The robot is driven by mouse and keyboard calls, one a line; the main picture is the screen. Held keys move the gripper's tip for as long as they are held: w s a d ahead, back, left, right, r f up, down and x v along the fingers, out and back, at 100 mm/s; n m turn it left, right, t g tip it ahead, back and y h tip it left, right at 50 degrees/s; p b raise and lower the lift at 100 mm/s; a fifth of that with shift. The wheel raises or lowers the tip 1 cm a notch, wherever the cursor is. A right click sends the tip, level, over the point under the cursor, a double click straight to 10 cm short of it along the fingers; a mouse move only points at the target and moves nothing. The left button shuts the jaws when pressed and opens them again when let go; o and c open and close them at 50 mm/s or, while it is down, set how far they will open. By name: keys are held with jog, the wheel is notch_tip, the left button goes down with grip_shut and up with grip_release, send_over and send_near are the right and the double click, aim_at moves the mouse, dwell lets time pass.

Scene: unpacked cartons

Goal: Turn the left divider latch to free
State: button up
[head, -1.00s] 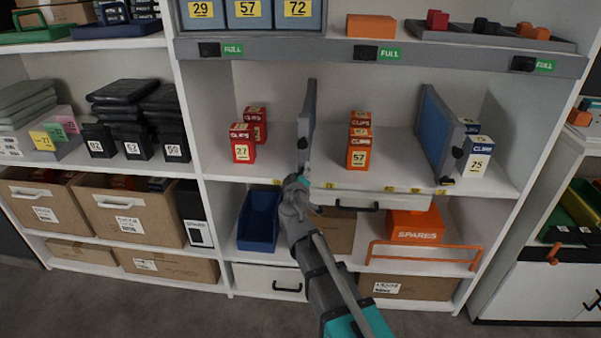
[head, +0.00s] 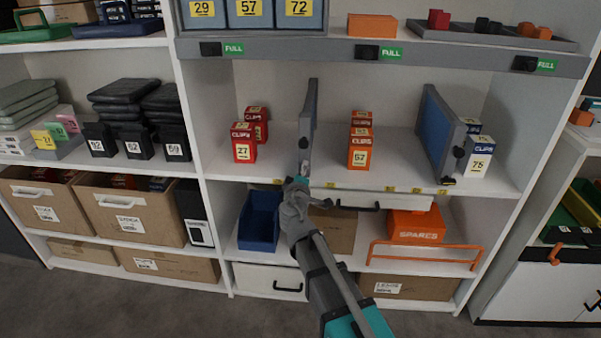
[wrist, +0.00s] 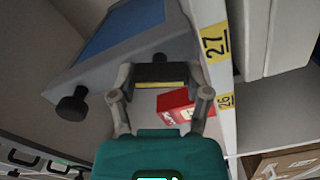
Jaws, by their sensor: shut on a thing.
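The left divider (head: 309,115) is a grey-framed blue panel standing upright on the middle shelf, with a black knob (head: 304,143) on its front edge. In the wrist view, the divider (wrist: 120,35) fills the upper left and the knob (wrist: 72,105) sticks out at left. The latch (wrist: 160,72), a black block with a yellow stripe, sits at the divider's base near the shelf edge. My gripper (wrist: 162,88) has a finger on each side of it and is shut on it. In the head view, my gripper (head: 297,182) hides the latch.
Red boxes (head: 243,143) stand left of the divider and orange boxes (head: 359,148) right of it. A second divider (head: 438,130) stands further right. Below are a blue bin (head: 259,222) and an orange spares box (head: 416,227). The shelf edge (wrist: 208,60) runs close beside my fingers.

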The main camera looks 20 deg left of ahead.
jog(key=o, duration=1.2)
jog(key=shift+c, duration=0.2)
jog(key=shift+s, duration=0.1)
jog(key=v, duration=1.1)
jog(key=shift+s+d, duration=0.2)
jog(key=shift+s, duration=0.2)
jog(key=c, duration=0.6)
jog(key=shift+o, duration=0.2)
jog(key=m, duration=0.6)
jog(key=s+m, duration=0.1)
jog(key=m, duration=0.5)
jog(key=s+d+m, duration=0.1)
jog(key=m, duration=0.5)
jog(key=shift+s+f, duration=0.15)
jog(key=shift+f, duration=0.05)
